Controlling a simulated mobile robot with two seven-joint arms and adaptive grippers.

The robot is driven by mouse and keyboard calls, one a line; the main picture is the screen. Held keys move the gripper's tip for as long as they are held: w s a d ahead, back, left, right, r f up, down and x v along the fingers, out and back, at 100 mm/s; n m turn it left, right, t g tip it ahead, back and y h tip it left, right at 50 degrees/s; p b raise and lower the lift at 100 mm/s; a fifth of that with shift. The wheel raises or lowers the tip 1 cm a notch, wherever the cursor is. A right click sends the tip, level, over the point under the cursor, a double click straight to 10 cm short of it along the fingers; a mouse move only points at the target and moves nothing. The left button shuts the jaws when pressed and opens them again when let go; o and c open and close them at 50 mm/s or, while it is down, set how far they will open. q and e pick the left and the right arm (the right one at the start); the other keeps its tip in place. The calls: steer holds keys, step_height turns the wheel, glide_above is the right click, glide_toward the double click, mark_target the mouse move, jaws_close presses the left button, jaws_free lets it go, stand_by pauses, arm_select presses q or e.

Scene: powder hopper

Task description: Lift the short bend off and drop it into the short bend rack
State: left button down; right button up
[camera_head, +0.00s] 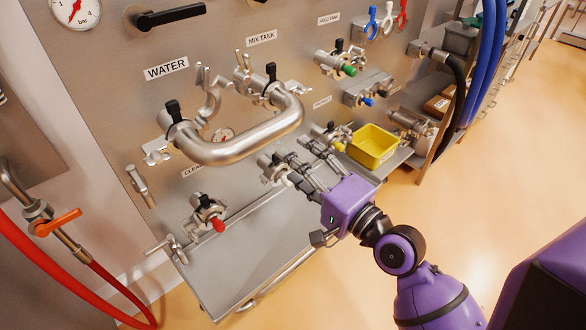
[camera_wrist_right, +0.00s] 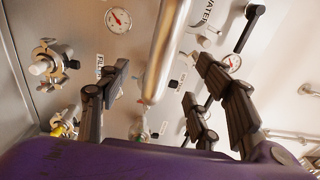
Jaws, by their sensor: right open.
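A polished steel U-shaped bend (camera_head: 238,143) spans the WATER and MIX TANK ports on the wall panel, with clamps at both ends. It is the only large bend I see, so I take it as the short bend. My right gripper (camera_head: 292,160) is open and empty, in front of the panel below the bend's right end. In the right wrist view the bend (camera_wrist_right: 165,52) shows beyond and between the spread fingers (camera_wrist_right: 158,82), apart from them. No rack is clearly marked as the short bend rack. My left gripper is out of view.
A steel shelf (camera_head: 235,262) juts out below the panel. A yellow bin (camera_head: 373,146) sits right of my gripper. Capped ports with red (camera_head: 218,225), green (camera_head: 348,70) and blue ends surround the bend. A red hose (camera_head: 75,280) hangs at left. Open floor lies right.

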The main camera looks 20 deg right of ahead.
mark_target(269, 142)
steer(key=x, duration=0.3)
steer(key=p+x, duration=0.1)
steer(key=x, duration=0.1)
steer(key=r+x, duration=0.1)
steer(key=x, duration=0.2)
steer(key=shift+w+a+r, duration=0.1)
steer(key=shift+w+a, duration=0.1)
steer(key=shift+w, duration=0.1)
steer(key=shift+w+a+p, duration=0.2)
steer(key=shift+w+p, duration=0.1)
steer(key=shift+w, duration=0.35)
steer(key=c, duration=0.8)
jaws_close()
